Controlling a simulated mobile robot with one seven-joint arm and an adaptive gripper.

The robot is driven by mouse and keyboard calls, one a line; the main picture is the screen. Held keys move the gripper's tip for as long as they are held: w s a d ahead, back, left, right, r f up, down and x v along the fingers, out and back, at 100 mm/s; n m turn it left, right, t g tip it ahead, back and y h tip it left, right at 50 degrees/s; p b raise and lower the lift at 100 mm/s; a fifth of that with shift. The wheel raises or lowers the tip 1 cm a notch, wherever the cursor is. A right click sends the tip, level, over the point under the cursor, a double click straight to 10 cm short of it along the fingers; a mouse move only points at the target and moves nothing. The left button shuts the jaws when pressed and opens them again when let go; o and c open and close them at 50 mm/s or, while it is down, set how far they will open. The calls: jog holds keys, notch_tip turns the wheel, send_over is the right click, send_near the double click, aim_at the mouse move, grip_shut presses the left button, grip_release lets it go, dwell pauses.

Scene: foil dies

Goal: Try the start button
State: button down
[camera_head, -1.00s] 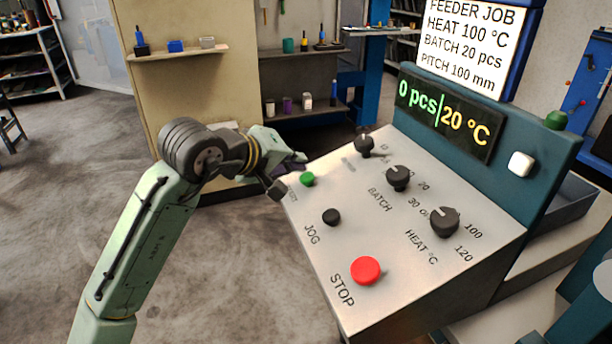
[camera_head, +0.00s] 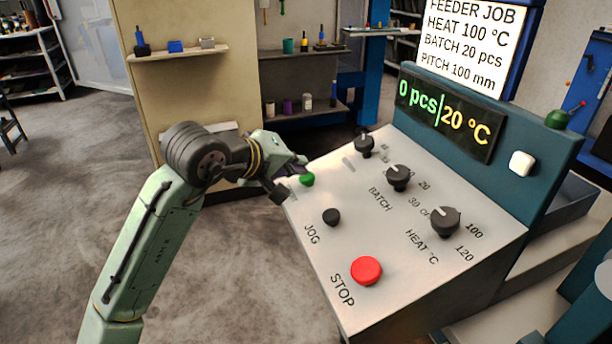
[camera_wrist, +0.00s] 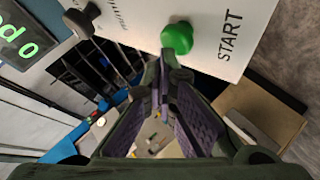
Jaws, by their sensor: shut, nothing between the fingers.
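The green start button (camera_head: 307,180) sits at the far left corner of the sloping metal panel (camera_head: 345,245). In the wrist view the green button (camera_wrist: 177,38) is beside the printed word START (camera_wrist: 230,35). My gripper (camera_head: 292,180) is just left of the button in the head view, its fingers shut and empty. In the wrist view my gripper's fingertips (camera_wrist: 166,72) are close below the button; I cannot tell whether they touch it. The display (camera_head: 447,115) reads 0 pcs and 20 °C.
A black JOG button (camera_head: 331,217) and a red STOP button (camera_head: 366,270) are nearer on the panel. Three black knobs, one the HEAT knob (camera_head: 445,221), stand along its right side. The job sign (camera_head: 470,45) gives heat 100 °C, batch 20 pcs, pitch 100 mm.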

jog(key=shift+d+f+b, duration=0.2)
jog(key=shift+f+b, duration=0.1)
jog(key=shift+f, duration=0.25)
dwell(0.4)
jog(key=shift+r, duration=0.1)
jog(key=shift+a+r+p, duration=0.3)
jog(key=shift+r+p, duration=0.55)
jog(key=shift+p, duration=0.05)
jog(key=shift+r, duration=0.1)
jog(key=r+p, duration=0.1)
jog(key=a+r+p, duration=0.1)
jog(key=r+p, duration=0.2)
jog(key=shift+s+a+r, duration=0.25)
jog(key=shift+s, duration=0.05)
dwell(0.6)
